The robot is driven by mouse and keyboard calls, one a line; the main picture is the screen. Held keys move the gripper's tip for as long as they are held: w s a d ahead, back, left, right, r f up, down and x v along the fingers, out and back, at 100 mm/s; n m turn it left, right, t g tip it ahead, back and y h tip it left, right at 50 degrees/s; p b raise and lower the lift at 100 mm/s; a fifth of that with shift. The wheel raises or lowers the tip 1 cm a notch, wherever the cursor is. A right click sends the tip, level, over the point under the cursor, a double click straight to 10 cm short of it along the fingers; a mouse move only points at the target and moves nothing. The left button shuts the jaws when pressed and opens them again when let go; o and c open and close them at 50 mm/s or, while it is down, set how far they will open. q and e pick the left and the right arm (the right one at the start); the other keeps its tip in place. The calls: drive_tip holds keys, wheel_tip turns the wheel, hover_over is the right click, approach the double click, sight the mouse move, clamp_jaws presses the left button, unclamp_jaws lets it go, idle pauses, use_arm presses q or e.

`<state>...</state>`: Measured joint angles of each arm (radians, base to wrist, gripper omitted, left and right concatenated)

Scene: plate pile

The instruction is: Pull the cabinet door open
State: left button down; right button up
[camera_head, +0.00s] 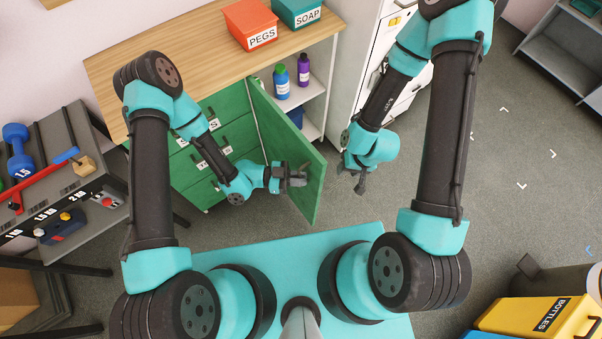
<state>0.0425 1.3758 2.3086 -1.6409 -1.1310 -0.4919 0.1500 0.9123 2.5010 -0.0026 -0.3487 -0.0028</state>
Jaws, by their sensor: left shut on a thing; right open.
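The green cabinet door (285,150) stands part-way open, swung out from the wooden-topped cabinet (140,75). My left gripper (300,177) is at the door's face near its free edge, shut on the door handle, which the fingers mostly hide. Behind the door, white shelves (315,107) show, with a blue bottle (281,84) and a purple bottle (303,72). My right gripper (352,181) is open and empty, to the right of the door and apart from it.
Green drawers (205,125) are left of the door. An orange PEGS box (250,22) and a teal SOAP box (297,12) stand on the cabinet top. A rack (75,150) with weights and tools is at left. A yellow BOTTLES bin (530,315) is at lower right. Grey floor (500,170) is clear at right.

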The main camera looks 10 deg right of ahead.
use_arm(q)
drive_tip(key=c, duration=1.2)
unclamp_jaws()
drive_tip(key=v, duration=1.7)
drive_tip(key=shift+a+f, duration=0.1)
drive_tip(key=shift+a, duration=0.1)
